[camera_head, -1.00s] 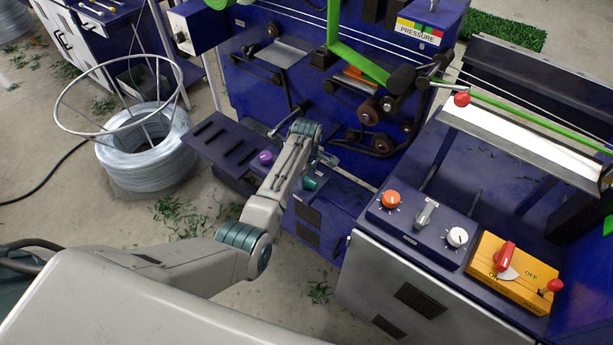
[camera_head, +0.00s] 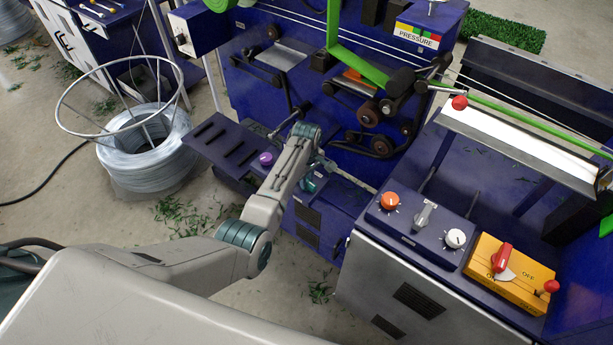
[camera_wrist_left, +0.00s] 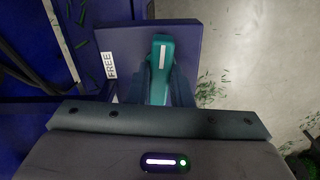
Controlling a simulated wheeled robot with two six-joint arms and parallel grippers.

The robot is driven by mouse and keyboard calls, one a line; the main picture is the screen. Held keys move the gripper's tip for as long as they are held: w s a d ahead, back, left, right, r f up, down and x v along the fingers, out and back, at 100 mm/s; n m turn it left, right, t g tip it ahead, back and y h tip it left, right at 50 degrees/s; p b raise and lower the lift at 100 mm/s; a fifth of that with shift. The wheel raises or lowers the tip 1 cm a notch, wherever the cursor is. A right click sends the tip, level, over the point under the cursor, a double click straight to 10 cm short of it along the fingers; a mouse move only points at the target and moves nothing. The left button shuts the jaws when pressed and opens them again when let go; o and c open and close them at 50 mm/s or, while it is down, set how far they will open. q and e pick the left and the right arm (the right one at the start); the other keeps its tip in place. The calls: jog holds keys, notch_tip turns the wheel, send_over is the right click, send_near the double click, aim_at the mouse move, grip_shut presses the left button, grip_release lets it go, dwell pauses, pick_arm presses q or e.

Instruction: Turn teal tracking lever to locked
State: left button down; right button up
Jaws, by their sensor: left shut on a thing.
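The teal tracking lever (camera_wrist_left: 160,62) stands out from a dark blue panel (camera_wrist_left: 196,45) in the left wrist view. A white label reading FREE (camera_wrist_left: 110,65) is on the panel to its left. My left gripper (camera_wrist_left: 161,88) has its fingers on both sides of the lever's near part and is shut on it. In the head view my left gripper (camera_head: 317,172) is at the low blue machine box, and part of the teal lever (camera_head: 312,182) shows beside it. No locked label shows. My right gripper is not in view.
A purple knob (camera_head: 266,159) sits left of my left wrist. An orange knob (camera_head: 390,201), a white knob (camera_head: 455,238) and a yellow switch box (camera_head: 511,275) are on the right cabinet. A wire coil (camera_head: 146,160) stands on the floor at the left.

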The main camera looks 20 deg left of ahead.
pick_arm(q)
jog(key=shift+r+m+p, duration=0.2)
jog(key=shift+m+p, duration=0.4)
jog(key=shift+m, duration=0.2)
jog(key=shift+m+p, duration=0.6)
jog(key=shift+m, duration=0.3)
jog(key=m+p, duration=0.1)
jog(key=m, duration=0.1)
jog(key=shift+m, duration=0.4)
jog(key=m+p, duration=0.2)
jog(key=m, duration=0.2)
jog(key=shift+f+m, duration=0.1)
jog(key=shift+m, duration=0.2)
jog(key=m+p, duration=0.1)
jog(key=m, duration=0.4)
jog(key=shift+m+p, duration=0.3)
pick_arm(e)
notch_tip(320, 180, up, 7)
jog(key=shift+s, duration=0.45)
pick_arm(q)
jog(key=shift+f, duration=0.1)
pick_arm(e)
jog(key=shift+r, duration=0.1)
pick_arm(q)
jog(key=c, duration=1.3)
grip_release()
